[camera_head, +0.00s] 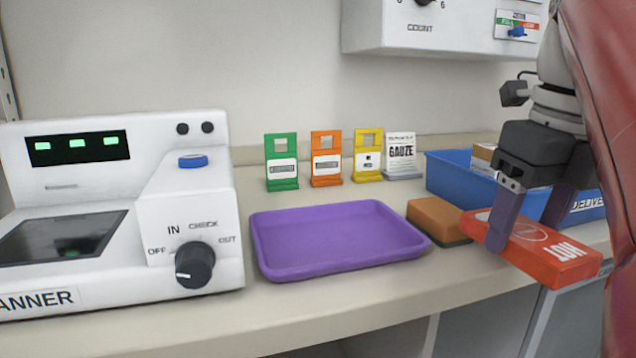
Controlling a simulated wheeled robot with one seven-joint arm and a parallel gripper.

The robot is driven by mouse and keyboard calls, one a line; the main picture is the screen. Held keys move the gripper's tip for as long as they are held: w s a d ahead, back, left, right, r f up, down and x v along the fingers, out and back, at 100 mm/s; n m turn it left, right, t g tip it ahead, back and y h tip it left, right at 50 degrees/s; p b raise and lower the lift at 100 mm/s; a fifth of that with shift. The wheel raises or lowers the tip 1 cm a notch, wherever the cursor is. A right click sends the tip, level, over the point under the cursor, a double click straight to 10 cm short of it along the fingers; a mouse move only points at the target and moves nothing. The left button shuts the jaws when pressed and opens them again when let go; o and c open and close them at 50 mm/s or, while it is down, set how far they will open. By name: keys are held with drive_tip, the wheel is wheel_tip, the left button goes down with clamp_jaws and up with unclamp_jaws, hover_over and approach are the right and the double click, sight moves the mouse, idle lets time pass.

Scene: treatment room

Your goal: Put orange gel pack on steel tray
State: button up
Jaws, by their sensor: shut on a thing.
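An orange-red pack (552,252) with upside-down "HOT" lettering is held in my gripper (522,232) at the right of the view. One finger crosses its near side; the grip on the far side is partly hidden. The pack is tilted in the picture, near the counter's front edge and in front of the blue bin; I cannot tell if it touches the counter. A shallow purple tray (340,268) lies empty on the counter to the left of my gripper. No steel-coloured tray shows.
A brown block (437,217) with a dark green base lies between tray and pack. A white scanner (190,215) stands left. Green (282,162), orange (326,160) and yellow (368,157) stands and a gauze pack (401,155) are behind. A blue bin (458,179) stands back right.

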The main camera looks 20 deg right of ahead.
drive_tip(key=p, duration=0.6)
hover_over(396, 198)
drive_tip(key=shift+s+r, duration=0.15)
drive_tip(key=shift+s, duration=0.3)
drive_tip(key=shift+w, duration=0.2)
drive_tip(key=shift+f, duration=0.35)
drive_tip(key=shift+f+b, duration=0.55)
drive_tip(key=shift+f, duration=0.95)
drive_tip(key=shift+f, duration=0.1)
drive_tip(key=o, duration=1.1)
drive_tip(key=shift+c, duration=0.2)
